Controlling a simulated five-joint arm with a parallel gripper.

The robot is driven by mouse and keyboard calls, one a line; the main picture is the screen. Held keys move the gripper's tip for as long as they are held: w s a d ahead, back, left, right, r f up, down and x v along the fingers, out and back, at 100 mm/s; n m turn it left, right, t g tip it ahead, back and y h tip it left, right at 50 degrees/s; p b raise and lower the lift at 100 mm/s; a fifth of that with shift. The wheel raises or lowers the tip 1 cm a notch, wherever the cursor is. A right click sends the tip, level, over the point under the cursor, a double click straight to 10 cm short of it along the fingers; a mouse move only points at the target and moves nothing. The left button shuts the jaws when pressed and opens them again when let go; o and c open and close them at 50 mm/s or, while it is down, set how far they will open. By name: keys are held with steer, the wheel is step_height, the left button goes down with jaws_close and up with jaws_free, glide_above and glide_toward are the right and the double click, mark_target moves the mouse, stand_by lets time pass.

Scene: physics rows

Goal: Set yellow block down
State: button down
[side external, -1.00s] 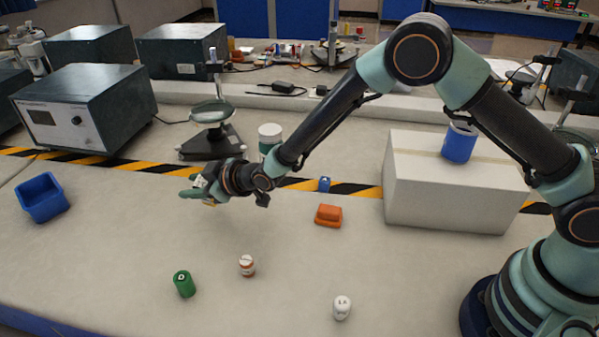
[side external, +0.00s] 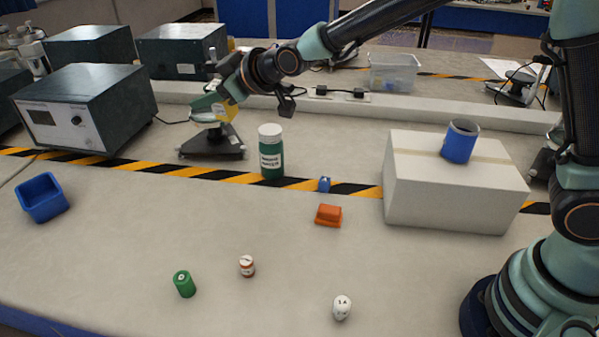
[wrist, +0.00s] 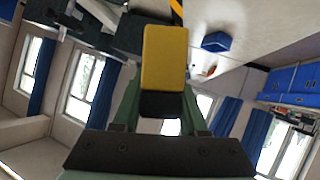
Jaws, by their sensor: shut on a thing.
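My gripper (side external: 222,103) is shut on the yellow block (side external: 228,112) and holds it up in the air, in front of the black stand with a round plate in the side view. In the wrist view the yellow block (wrist: 166,57) stands upright between the fingers (wrist: 160,105), with its broad face toward the camera. The fingers partly hide the block in the side view.
A green bottle (side external: 271,155) stands right of the black stand (side external: 212,145). A blue bin (side external: 43,198) is at the left. The left front is clear.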

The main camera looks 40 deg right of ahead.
steer(key=s+d+r+m+h, duration=0.1)
steer(key=s+d+r, duration=0.1)
steer(key=d, duration=0.6)
steer(key=s+d+r+m+h, duration=0.2)
steer(key=s+d, duration=0.3)
steer(key=d, duration=0.3)
steer(key=s+d+r+m+t+h, duration=0.1)
steer(key=s+d, duration=0.3)
steer(key=d, duration=0.4)
steer(key=shift+d+r+m+h, duration=0.25)
steer(key=shift+r+m+h, duration=0.2)
steer(key=shift+r, duration=0.2)
steer(key=w+f+m, duration=0.3)
steer(key=w+f, duration=0.4)
steer(key=f, duration=2.2)
steer(key=shift+w+f, duration=0.25)
steer(key=shift+f, duration=0.15)
steer(key=shift+c, duration=2.2)
jaws_free()
